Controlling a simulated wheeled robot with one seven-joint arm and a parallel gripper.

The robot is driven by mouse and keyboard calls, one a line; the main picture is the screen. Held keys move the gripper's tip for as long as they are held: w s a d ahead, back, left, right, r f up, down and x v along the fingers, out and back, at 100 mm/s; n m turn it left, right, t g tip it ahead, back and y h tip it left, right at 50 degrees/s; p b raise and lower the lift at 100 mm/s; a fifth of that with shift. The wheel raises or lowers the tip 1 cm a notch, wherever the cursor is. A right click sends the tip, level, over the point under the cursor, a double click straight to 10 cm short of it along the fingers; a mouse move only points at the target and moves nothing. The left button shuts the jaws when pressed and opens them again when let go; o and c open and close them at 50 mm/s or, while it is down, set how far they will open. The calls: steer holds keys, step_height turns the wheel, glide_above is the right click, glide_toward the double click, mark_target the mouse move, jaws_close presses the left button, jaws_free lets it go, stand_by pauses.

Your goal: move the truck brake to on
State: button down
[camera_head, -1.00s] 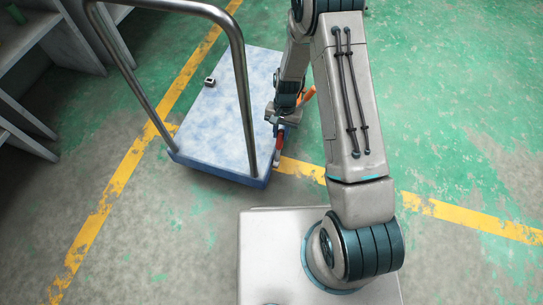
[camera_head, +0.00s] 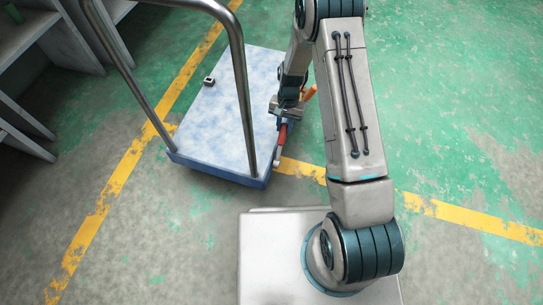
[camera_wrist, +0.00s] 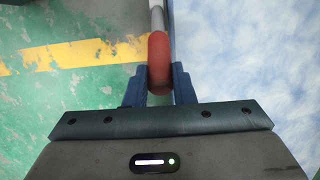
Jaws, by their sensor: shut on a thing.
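The truck (camera_head: 212,115) is a flat blue-white platform with a grey tubular handle (camera_head: 238,60), on the floor left of my arm. The brake lever is a grey rod with a red grip (camera_head: 283,134) at the truck's right edge, near its front corner. In the wrist view the red grip (camera_wrist: 159,62) lies between the two blue fingers, with the grey rod running up from it. My gripper (camera_wrist: 160,82) is shut on the red grip; it also shows in the head view (camera_head: 284,120), beside the truck's edge. The lever's pivot is not clear.
A small dark and white object (camera_head: 209,81) lies on the platform. Grey shelving (camera_head: 50,50) stands at the left. Yellow lines (camera_head: 470,219) cross the green and grey floor, which is clear at the right.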

steer(key=shift+w+d, duration=0.1)
steer(key=shift+w, duration=0.05)
steer(key=c, duration=1.1)
jaws_free()
steer(key=shift+c, duration=0.2)
steer(key=shift+p+v, duration=2.35)
steer(key=shift+v, duration=1.2)
steer(key=shift+r, duration=0.1)
steer(key=p+v, duration=0.4)
steer(key=v, duration=0.9)
steer(key=shift+r, duration=0.3)
